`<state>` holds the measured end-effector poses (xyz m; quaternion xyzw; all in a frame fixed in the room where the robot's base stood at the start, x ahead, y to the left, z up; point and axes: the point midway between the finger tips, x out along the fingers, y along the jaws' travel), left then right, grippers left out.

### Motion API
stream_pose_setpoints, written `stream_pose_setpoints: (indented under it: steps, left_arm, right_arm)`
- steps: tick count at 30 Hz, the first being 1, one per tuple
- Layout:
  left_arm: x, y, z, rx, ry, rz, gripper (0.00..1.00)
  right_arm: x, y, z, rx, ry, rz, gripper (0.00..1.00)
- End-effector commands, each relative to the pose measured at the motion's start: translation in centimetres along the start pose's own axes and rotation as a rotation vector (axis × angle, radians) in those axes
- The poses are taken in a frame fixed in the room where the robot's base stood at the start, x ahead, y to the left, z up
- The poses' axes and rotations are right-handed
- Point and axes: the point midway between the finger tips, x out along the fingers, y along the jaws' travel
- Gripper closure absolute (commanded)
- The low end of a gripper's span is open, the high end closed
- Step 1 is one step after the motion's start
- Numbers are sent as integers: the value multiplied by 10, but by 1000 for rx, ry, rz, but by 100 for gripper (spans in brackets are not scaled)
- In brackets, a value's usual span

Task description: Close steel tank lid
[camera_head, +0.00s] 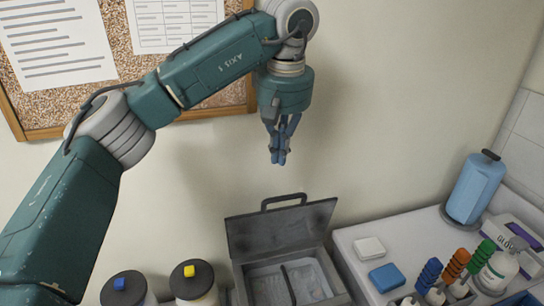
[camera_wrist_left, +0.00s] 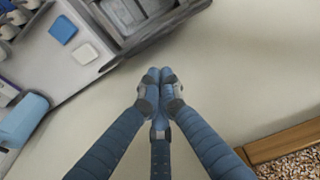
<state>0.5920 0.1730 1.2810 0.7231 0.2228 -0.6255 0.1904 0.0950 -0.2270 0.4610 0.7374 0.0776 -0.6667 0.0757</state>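The grey steel tank (camera_head: 290,283) stands at the bottom middle of the head view, its inside showing. Its lid (camera_head: 281,230) is tilted up at the back, open, with a dark handle (camera_head: 284,200) on its top edge. Part of the tank (camera_wrist_left: 140,22) also shows at the top of the left wrist view. My left gripper (camera_head: 278,160) hangs fingers down above the lid, clear of it, in front of the wall. Its fingertips (camera_wrist_left: 158,75) are together with nothing between them. My right gripper is not in view.
Right of the tank, a white counter (camera_head: 353,241) bears a white block (camera_head: 369,247), a blue block (camera_head: 387,277), a blue roll (camera_head: 474,188) and several coloured-handled tools (camera_head: 456,265). Two round containers (camera_head: 193,284) stand left of the tank. A corkboard (camera_head: 110,65) hangs behind my left arm.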

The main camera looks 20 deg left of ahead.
Motion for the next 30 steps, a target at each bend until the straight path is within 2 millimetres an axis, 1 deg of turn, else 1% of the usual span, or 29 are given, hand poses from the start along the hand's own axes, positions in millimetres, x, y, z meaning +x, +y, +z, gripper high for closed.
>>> stream_pose_setpoints:
  steps: [1, 4, 8, 12, 15, 18, 21, 30]
  left_arm:
    - [9, -1, 1, 0, -5, -2, 100]
    - [26, -1, 0, -2, -5, -2, 100]
    - [50, 0, 0, -3, -4, 0, 100]
    - [70, 0, 0, -3, -3, 2, 100]
    - [79, 1, 0, -3, -2, 4, 100]
    - [84, 1, 0, -3, 0, 4, 100]
    - [86, 1, 0, -3, 0, 4, 100]
    - [86, 2, 0, -3, 3, 4, 100]
  right_arm:
    - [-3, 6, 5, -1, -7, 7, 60]
    - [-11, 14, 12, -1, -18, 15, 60]
    - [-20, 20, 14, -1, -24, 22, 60]
    - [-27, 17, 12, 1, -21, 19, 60]
    - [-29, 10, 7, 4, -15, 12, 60]
    - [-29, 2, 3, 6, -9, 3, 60]
    - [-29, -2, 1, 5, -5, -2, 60]
    - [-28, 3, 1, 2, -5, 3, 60]
